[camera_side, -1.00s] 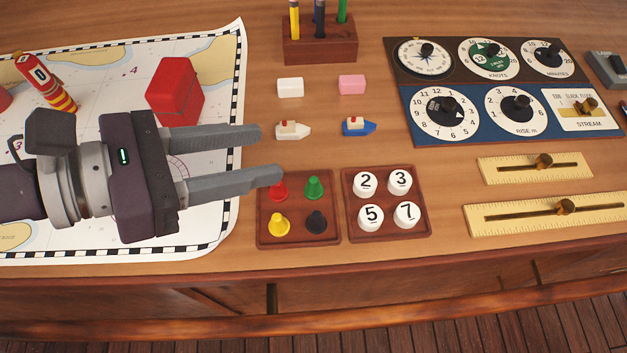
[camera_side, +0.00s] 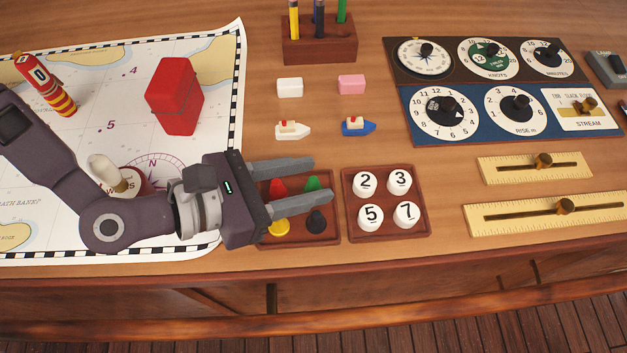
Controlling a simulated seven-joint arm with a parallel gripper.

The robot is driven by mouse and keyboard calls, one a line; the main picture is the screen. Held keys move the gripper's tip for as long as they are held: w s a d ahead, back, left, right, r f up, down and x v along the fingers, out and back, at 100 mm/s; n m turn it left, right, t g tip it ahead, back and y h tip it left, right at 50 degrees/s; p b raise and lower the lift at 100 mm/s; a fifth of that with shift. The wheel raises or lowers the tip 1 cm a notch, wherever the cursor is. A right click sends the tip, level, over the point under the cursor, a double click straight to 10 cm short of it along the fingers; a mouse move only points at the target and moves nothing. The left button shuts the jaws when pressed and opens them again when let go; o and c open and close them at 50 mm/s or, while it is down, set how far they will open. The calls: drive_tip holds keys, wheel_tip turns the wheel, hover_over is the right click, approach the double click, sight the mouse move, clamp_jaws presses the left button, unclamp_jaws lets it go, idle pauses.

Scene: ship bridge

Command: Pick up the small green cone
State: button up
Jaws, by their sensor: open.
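The small green cone (camera_side: 312,184) stands in the back right of a wooden tray (camera_side: 331,236) with compartments. A red cone (camera_side: 278,186) is to its left, a black one (camera_side: 317,221) is in front of it, and a yellow one (camera_side: 280,228) is at the front left. My gripper (camera_side: 322,181) is open and empty, its two grey fingers reaching right over the tray. In the picture the green cone shows between the fingertips, its lower part partly hidden by the nearer finger. I cannot tell the fingers' height above the tray or whether they touch the cone.
A tray of numbered white discs (camera_side: 386,236) stands just right of the cone tray. Two toy boats (camera_side: 293,130) and two blocks (camera_side: 290,87) lie behind. Dial panels (camera_side: 480,88) and wooden sliders (camera_side: 545,207) are at the right. A chart (camera_side: 215,75) covers the left.

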clamp_jaws()
